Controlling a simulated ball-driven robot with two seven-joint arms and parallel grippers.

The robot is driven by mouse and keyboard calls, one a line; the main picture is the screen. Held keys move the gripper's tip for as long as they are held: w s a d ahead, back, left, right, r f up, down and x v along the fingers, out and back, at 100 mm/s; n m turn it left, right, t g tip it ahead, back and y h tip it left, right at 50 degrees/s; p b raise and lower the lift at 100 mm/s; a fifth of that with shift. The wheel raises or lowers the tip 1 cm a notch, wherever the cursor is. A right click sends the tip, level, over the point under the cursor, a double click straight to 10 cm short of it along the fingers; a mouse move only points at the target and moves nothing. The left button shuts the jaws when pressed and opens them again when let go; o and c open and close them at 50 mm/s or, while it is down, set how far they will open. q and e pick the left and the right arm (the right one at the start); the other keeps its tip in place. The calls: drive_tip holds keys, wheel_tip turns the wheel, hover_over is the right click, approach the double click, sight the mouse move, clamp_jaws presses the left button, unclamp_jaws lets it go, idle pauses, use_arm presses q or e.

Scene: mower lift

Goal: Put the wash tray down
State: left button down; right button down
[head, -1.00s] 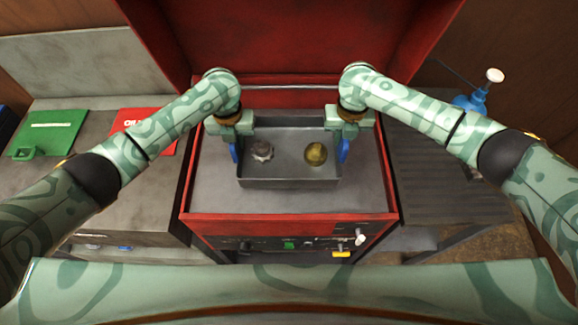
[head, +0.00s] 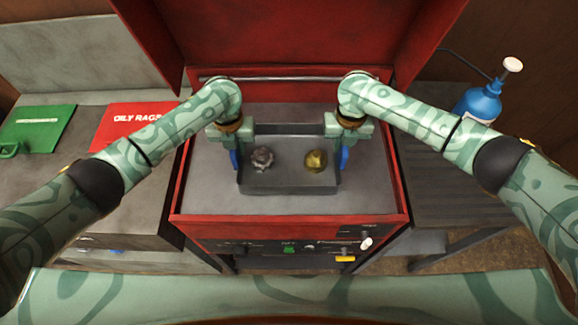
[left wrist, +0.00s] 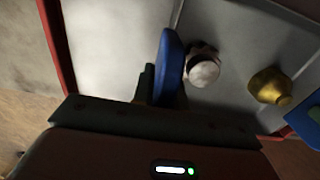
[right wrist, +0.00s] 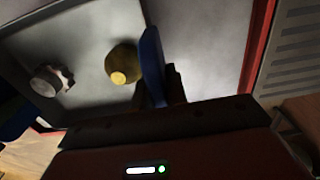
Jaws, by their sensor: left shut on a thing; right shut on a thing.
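The wash tray (head: 288,184) is a grey, open, shallow metal box inside the red washer cabinet (head: 290,204), over its grey surface (head: 205,185). It looks level. A silvery toothed part (head: 262,159) lies at its left and a brass-coloured part (head: 316,161) at its right. My left gripper (head: 233,158) is shut on the tray's left end and my right gripper (head: 344,157) on its right end, with a blue piece showing at each. Both wrist views show the parts in the tray. I cannot tell whether the tray's underside touches the surface.
The raised red lid (head: 290,40) stands behind, with a metal bar (head: 290,79) across its base. A red "OILY RAGS" panel (head: 135,118) and a green one (head: 40,127) lie on the left bench. A blue bottle (head: 480,102) stands on the right.

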use_arm(q)
drive_tip(key=c, duration=1.7)
unclamp_jaws()
drive_tip(key=shift+f, duration=0.3)
use_arm(e)
drive_tip(key=c, duration=1.7)
unclamp_jaws()
drive_tip(key=shift+f, duration=0.3)
use_arm(q)
drive_tip(key=o, duration=0.3)
use_arm(e)
drive_tip(key=o, duration=0.3)
use_arm(q)
drive_tip(key=shift+r, duration=0.1)
use_arm(e)
drive_tip(key=shift+r, duration=0.1)
use_arm(q)
wheel_tip(320, 180, up, 11)
drive_tip(key=shift+r, duration=0.4)
use_arm(e)
drive_tip(key=shift+r, duration=0.15)
wheel_tip(320, 180, up, 12)
drive_tip(key=shift+f, duration=0.15)
use_arm(q)
drive_tip(key=shift+s, duration=0.1)
use_arm(e)
drive_tip(key=shift+s+f, duration=0.1)
